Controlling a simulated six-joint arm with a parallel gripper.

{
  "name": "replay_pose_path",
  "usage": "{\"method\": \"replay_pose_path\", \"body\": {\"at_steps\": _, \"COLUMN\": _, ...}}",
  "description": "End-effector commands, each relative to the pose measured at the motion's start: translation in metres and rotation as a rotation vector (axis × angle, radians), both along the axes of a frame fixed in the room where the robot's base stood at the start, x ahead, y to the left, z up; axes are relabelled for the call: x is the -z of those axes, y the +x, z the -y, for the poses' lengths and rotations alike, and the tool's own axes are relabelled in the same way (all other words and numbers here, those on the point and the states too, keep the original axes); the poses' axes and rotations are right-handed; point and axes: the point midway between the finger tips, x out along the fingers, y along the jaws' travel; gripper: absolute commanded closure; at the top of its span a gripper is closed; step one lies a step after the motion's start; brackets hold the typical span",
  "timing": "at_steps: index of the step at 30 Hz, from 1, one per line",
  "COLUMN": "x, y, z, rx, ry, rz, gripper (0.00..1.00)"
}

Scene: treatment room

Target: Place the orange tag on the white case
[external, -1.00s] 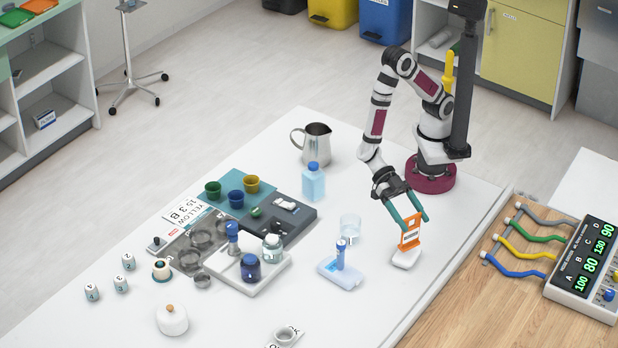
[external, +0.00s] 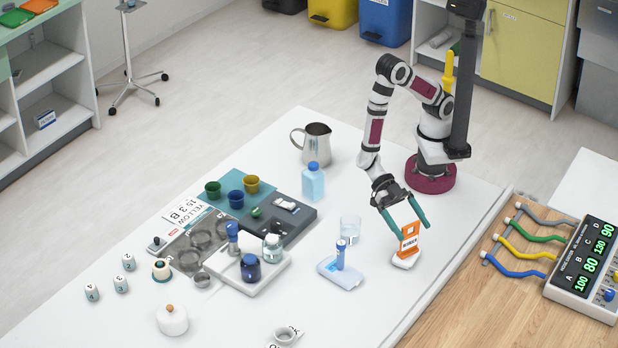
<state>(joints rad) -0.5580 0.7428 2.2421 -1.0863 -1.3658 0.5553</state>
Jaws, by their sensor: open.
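The orange tag (external: 410,237) with a white label stands roughly upright on the white case (external: 403,263), near the right edge of the white table. Its lower end appears to touch the case. My gripper (external: 412,228) is open, with its two teal fingers spread on either side of the tag's upper part. The fingers look apart from the tag, though the left one is close to it.
A pale blue block with a blue-topped post (external: 341,270) stands just left of the case, with a clear glass (external: 350,228) behind it. A blue-capped bottle (external: 313,182) and a steel jug (external: 316,145) stand farther back. The table's front right is clear.

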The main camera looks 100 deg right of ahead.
Motion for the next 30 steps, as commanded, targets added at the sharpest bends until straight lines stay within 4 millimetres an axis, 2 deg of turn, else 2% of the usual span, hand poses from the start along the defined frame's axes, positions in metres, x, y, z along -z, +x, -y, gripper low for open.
{"method": "replay_pose_path", "body": {"at_steps": 2, "x": -0.003, "y": 0.0, "z": 0.0, "rx": 0.0, "ry": 0.0, "rz": 0.001, "gripper": 0.0}}
{"method": "replay_pose_path", "body": {"at_steps": 5, "x": -0.009, "y": 0.006, "z": 0.011, "rx": 0.004, "ry": 0.0, "rz": 0.001, "gripper": 0.0}}
{"method": "replay_pose_path", "body": {"at_steps": 12, "x": -0.034, "y": 0.029, "z": 0.065, "rx": 0.006, "ry": 0.002, "rz": 0.003, "gripper": 0.0}}
{"method": "replay_pose_path", "body": {"at_steps": 16, "x": -0.044, "y": 0.038, "z": 0.089, "rx": 0.004, "ry": 0.001, "rz": 0.003, "gripper": 0.0}}
{"method": "replay_pose_path", "body": {"at_steps": 20, "x": -0.049, "y": 0.042, "z": 0.101, "rx": 0.001, "ry": 0.001, "rz": 0.001, "gripper": 0.0}}
{"method": "replay_pose_path", "body": {"at_steps": 23, "x": -0.05, "y": 0.043, "z": 0.103, "rx": 0.001, "ry": 0.0, "rz": 0.0, "gripper": 0.0}}
{"method": "replay_pose_path", "body": {"at_steps": 25, "x": -0.05, "y": 0.05, "z": 0.102, "rx": 0.033, "ry": -0.012, "rz": 0.016, "gripper": 0.0}}
{"method": "replay_pose_path", "body": {"at_steps": 26, "x": -0.051, "y": 0.061, "z": 0.102, "rx": 0.082, "ry": -0.029, "rz": 0.04, "gripper": 0.0}}
{"method": "replay_pose_path", "body": {"at_steps": 28, "x": -0.055, "y": 0.111, "z": 0.107, "rx": 0.311, "ry": -0.11, "rz": 0.129, "gripper": 0.0}}
{"method": "replay_pose_path", "body": {"at_steps": 29, "x": -0.06, "y": 0.14, "z": 0.118, "rx": 0.456, "ry": -0.16, "rz": 0.177, "gripper": 0.0}}
{"method": "replay_pose_path", "body": {"at_steps": 30, "x": -0.07, "y": 0.18, "z": 0.145, "rx": 0.68, "ry": -0.241, "rz": 0.23, "gripper": 0.0}}
